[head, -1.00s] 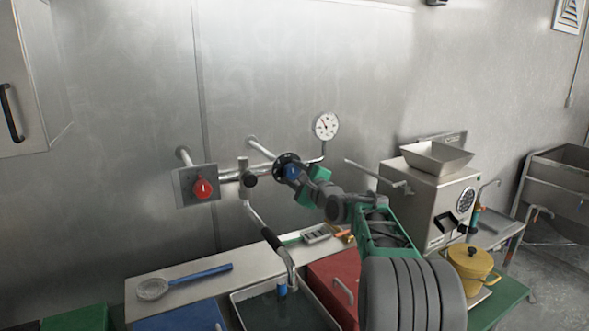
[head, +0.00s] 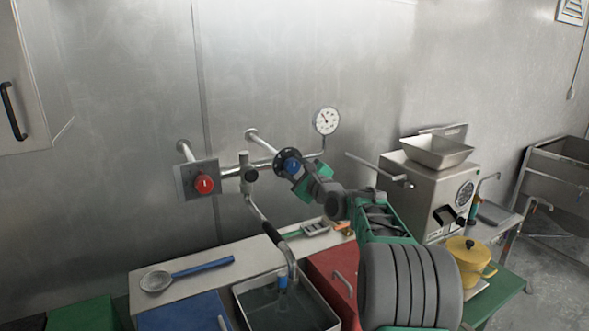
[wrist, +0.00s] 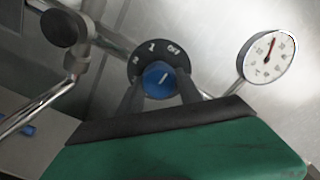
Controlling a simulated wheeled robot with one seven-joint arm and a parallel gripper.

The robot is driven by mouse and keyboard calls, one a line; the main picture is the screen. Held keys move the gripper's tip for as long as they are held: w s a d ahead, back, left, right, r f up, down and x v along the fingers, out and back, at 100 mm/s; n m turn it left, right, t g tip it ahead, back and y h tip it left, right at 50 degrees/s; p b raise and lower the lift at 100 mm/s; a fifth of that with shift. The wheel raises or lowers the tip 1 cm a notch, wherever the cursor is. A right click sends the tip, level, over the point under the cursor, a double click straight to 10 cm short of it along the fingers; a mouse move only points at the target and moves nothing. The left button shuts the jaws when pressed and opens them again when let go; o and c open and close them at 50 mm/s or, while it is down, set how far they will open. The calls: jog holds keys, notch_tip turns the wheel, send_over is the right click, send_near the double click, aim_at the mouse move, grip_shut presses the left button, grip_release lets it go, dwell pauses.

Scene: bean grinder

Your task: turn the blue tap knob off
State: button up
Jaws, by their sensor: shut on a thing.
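The blue tap knob (head: 292,166) sits on a round black dial plate on the wall pipe. In the wrist view the knob (wrist: 159,79) has a white line slanting up and to the right, and the plate (wrist: 151,52) reads 2, 1 and OFF. The line leans toward the OFF side; I cannot tell if it lines up exactly. My gripper (wrist: 160,90) is shut on the knob, with one dark finger on each side. In the head view my gripper (head: 297,174) reaches the knob from the lower right, its green parts around it.
A red knob (head: 204,183) on a grey plate is to the left. A pressure gauge (head: 326,121) stands close above right. The spout (head: 292,262) hangs over a water-filled sink (head: 250,300). A metal grinder (head: 425,195) and yellow pot (head: 470,262) are to the right.

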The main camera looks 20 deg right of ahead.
jog(key=o, duration=1.4)
jog(key=shift+a, duration=0.1)
jog(key=shift+c, duration=0.2)
jog(key=shift+s, duration=0.1)
jog(key=s+d+b, duration=0.1)
jog(key=s+b, duration=0.1)
jog(key=s, duration=0.5)
jog(key=shift+s+b, duration=0.25)
jog(key=shift+b, duration=0.15)
